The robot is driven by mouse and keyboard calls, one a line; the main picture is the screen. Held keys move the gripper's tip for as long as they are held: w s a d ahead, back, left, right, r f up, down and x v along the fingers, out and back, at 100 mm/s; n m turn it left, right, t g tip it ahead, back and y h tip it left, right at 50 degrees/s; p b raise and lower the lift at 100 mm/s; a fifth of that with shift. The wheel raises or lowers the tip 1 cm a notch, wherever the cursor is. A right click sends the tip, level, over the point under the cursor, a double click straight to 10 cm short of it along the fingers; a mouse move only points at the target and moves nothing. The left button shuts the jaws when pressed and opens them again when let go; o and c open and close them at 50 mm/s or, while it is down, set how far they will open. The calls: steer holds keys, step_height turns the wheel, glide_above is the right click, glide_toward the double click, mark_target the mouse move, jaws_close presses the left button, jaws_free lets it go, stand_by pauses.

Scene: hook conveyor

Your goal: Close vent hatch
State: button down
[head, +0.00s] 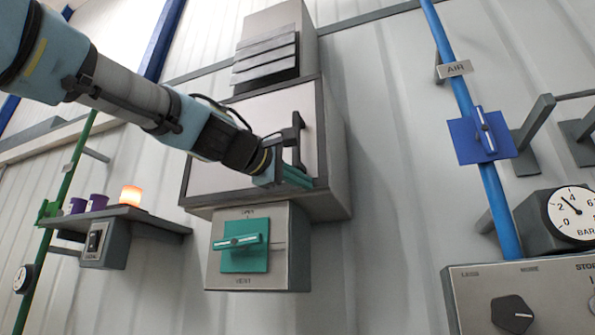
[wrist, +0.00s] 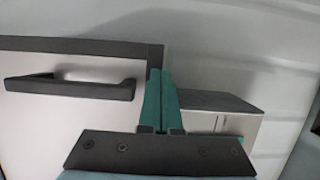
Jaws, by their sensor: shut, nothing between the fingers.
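The vent hatch (head: 235,140) is a pale panel with a dark frame on the grey wall box; it looks flush or nearly so, but any small gap is not clear. Its dark bar handle (head: 299,140) stands upright near the panel's right edge. In the wrist view the handle (wrist: 70,87) is left of my fingers, apart from them, on the pale hatch panel (wrist: 60,130). My gripper (head: 298,178) is at the hatch's lower right corner, below the handle. Its teal fingers (wrist: 159,100) are together and empty. My arm hides part of the panel.
A louvred hood (head: 265,60) is above the hatch. A control box (head: 285,270) with a teal lever (head: 236,242) hangs below it. A shelf (head: 140,215) with purple cups and a glowing lamp is left. A blue pipe (head: 462,100) with a valve is right. The wall between is clear.

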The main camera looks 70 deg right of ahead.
steer(key=shift+d+r, duration=0.25)
steer(key=shift+d, duration=0.3)
steer(key=shift+r, duration=0.15)
